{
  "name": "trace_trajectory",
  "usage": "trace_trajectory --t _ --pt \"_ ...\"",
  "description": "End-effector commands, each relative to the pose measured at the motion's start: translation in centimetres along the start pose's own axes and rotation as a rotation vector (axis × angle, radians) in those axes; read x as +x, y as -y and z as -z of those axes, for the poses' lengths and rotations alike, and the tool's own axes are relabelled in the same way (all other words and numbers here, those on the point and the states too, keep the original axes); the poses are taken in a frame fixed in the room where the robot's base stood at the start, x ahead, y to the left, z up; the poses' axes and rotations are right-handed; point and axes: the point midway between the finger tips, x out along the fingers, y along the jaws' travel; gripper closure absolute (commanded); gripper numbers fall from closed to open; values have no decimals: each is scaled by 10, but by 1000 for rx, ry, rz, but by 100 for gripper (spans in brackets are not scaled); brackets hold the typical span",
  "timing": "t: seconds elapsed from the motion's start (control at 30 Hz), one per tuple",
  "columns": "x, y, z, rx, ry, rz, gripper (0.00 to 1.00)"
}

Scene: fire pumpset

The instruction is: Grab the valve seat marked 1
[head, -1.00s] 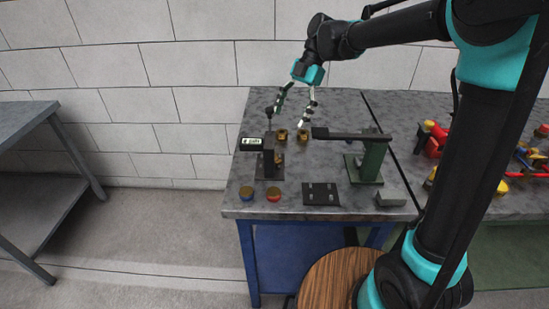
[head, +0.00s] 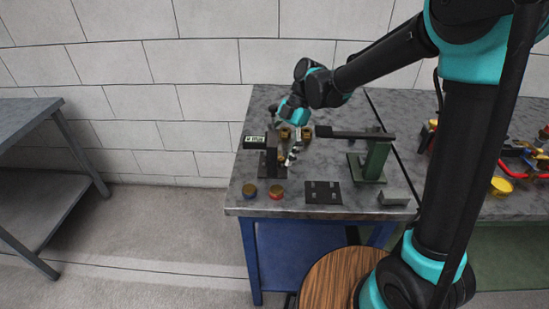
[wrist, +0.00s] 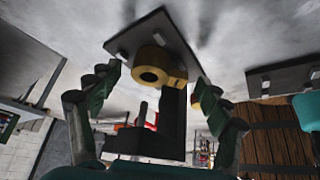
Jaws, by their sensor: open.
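My gripper (head: 285,147) is low over the table beside the dark display stand (head: 268,162). In the wrist view my gripper (wrist: 156,82) is open and empty, its fingers apart. A brass ring (wrist: 152,74) on a dark stand with a flat base plate (wrist: 150,33) shows between the fingers, farther off.
Blue-based and red-based round parts (head: 249,190) (head: 276,192) lie near the front edge. A dark plate with pegs (head: 323,193), a green stand with a long black arm (head: 373,158) and a grey block (head: 393,198) are to the right. Red and yellow parts lie farther right.

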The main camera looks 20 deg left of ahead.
Motion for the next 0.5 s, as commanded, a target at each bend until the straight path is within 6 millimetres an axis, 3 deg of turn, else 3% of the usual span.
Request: trace_trajectory --t 0.23,0.5 --pt "2 0 0 1 0 0 22" --pt "2 0 0 1 0 0 54"
